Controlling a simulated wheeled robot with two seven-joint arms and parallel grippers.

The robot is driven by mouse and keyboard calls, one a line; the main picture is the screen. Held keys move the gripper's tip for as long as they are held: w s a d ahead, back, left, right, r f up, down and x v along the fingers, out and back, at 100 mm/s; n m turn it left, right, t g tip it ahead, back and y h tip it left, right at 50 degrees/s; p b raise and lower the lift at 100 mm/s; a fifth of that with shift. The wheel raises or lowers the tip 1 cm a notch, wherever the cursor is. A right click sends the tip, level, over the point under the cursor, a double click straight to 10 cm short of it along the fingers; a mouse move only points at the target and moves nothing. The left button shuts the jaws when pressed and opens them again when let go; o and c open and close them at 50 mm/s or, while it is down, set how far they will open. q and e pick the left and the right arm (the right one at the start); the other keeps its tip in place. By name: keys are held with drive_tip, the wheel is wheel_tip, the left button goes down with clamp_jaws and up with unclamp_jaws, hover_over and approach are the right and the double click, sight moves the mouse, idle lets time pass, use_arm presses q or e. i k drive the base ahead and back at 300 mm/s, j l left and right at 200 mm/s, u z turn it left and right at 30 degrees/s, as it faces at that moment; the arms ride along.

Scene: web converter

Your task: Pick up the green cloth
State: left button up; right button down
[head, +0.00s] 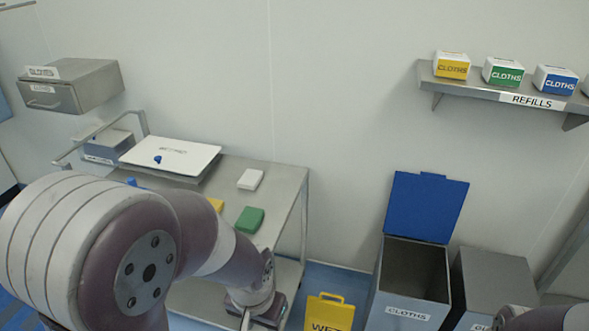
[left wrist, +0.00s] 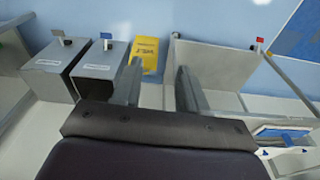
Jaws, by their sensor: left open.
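The green cloth (head: 249,219) is a folded pad lying flat on the steel trolley top (head: 284,184), near its right edge, in the head view. My left gripper (head: 262,318) is below the cloth in the picture, apart from it; its fingertips are mostly cut off by the lower frame edge. In the left wrist view my left gripper (left wrist: 160,72) has its two fingers apart with nothing between them. The green cloth cannot be made out in the left wrist view. Only a part of my right arm shows at the lower right; its gripper is out of view.
A white cloth (head: 251,179) and a partly hidden yellow cloth (head: 216,205) lie near the green one. A yellow wet-floor sign (head: 329,313) and an open CLOTHS bin (head: 408,310) stand to the right. A refills shelf (head: 480,88) is on the wall.

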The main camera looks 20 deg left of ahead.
sight(248, 222)
drive_tip(key=i+j+u, duration=0.1)
drive_tip(key=i, duration=0.3)
drive_tip(key=i+j, duration=0.25)
drive_tip(key=i, duration=0.15)
drive_tip(key=i+j+u, duration=0.15)
drive_tip(key=i, duration=0.25)
